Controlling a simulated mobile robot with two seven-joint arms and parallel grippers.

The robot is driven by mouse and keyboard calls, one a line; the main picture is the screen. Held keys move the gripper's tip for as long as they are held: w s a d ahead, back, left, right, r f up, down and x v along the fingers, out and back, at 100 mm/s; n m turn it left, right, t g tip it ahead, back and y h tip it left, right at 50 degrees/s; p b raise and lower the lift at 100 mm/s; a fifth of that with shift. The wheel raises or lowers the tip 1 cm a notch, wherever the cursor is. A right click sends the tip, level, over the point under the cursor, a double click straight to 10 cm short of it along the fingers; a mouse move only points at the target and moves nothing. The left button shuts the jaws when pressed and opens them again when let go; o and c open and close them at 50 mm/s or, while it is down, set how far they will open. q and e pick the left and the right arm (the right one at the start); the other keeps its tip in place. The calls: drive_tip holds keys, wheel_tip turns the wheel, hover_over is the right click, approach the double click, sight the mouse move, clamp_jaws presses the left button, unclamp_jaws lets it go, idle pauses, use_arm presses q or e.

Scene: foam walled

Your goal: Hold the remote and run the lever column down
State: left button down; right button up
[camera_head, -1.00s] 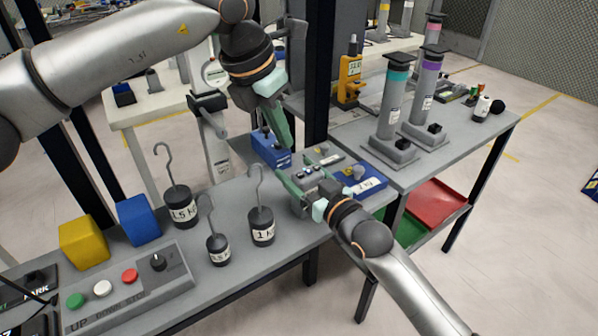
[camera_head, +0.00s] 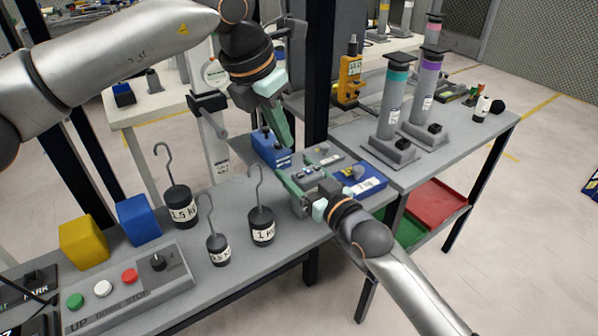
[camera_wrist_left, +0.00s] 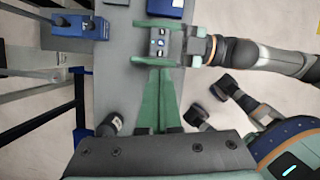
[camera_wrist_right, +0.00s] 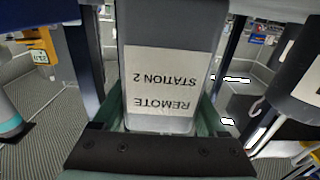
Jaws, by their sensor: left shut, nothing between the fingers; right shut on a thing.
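The remote (camera_head: 306,182) is a grey box with small buttons on top. Its label in the right wrist view (camera_wrist_right: 165,85) reads "REMOTE STATION 2". My right gripper (camera_wrist_left: 160,40) is shut around it, one finger on each side, at the bench's right end. My left gripper (camera_head: 287,142) is shut and empty, with its fingers pointing down above the remote. In the left wrist view its joined tips (camera_wrist_left: 159,73) show beside the remote; any contact is unclear. A pale upright column (camera_head: 213,140) with a round dial stands behind the bench; I cannot tell whether it is the lever column.
Several black hooked weights (camera_head: 262,227) stand on the grey bench (camera_head: 240,190). A button panel (camera_head: 130,287), a yellow block (camera_head: 83,243) and a blue block (camera_head: 138,220) are at left. A blue device (camera_head: 271,148) sits behind; a dark post (camera_head: 316,80) rises near the left gripper.

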use_arm(q)
drive_tip(key=shift+d, duration=0.1)
idle(0.3)
drive_tip(key=shift+w+d+r+n+h, duration=0.35)
drive_tip(key=shift+n+h, duration=0.2)
drive_tip(key=shift+h, duration=0.45)
drive_tip(key=shift+w+d+r+n+h, duration=0.25)
drive_tip(key=shift+w+n+h, duration=0.2)
drive_tip(key=shift+h, duration=0.55)
drive_tip(key=shift+w+d+r+n+h, duration=0.3)
drive_tip(key=shift+n+h, duration=0.3)
drive_tip(key=shift+h, duration=0.4)
approach(315, 176)
drive_tip(key=shift+d+r+x, duration=0.1)
drive_tip(key=shift+r+x, duration=0.05)
drive_tip(key=shift+x, duration=0.75)
drive_tip(key=shift+d+r+x, duration=0.1)
drive_tip(key=shift+d+x, duration=0.05)
drive_tip(key=shift+x, duration=0.8)
drive_tip(key=shift+w+f, duration=0.1)
drive_tip(key=shift+f, duration=0.05)
drive_tip(key=shift+f, duration=0.3)
